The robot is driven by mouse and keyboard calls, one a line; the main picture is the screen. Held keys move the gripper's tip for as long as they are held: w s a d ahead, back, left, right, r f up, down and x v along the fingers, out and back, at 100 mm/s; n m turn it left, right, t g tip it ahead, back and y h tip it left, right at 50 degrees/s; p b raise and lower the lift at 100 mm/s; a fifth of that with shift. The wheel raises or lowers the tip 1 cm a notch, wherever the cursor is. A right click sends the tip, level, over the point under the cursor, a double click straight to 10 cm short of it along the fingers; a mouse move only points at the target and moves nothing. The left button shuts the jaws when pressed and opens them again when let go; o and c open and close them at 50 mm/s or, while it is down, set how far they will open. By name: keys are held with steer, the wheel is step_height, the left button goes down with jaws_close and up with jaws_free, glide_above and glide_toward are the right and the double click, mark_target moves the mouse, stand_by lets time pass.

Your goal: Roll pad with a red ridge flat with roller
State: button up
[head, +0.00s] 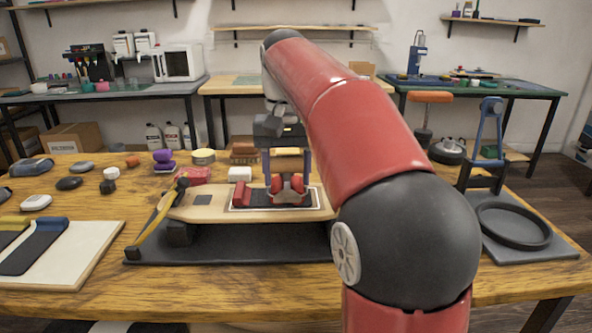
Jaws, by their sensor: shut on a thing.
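The pad (262,200) is dark with a pale border and lies on the light wooden board (197,205). Its red ridge (241,195) stands up at the pad's left end. My gripper (287,165) points down over the right part of the pad, with its fingers around a tool that seems to be the roller (287,185). The roller shows red parts low between the fingers and sits at or just above the pad; I cannot tell if it touches. The board's right end is hidden behind my arm.
The board rests on dark supports over a black mat (215,248). A yellow strip (152,228) and a dark clamp-like part cross its left end. Small blocks and tins stand behind it. A white panel (75,255) lies left; a black ring (513,226) lies right.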

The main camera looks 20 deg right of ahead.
steer(key=shift+w+a+r, duration=0.1)
steer(key=shift+w+a, duration=0.2)
steer(key=shift+a, duration=0.55)
steer(key=shift+w+a, duration=0.3)
steer(key=shift+a, duration=0.55)
steer(key=shift+r, duration=0.1)
step_height(320, 180, up, 7)
steer(key=shift+d, duration=0.1)
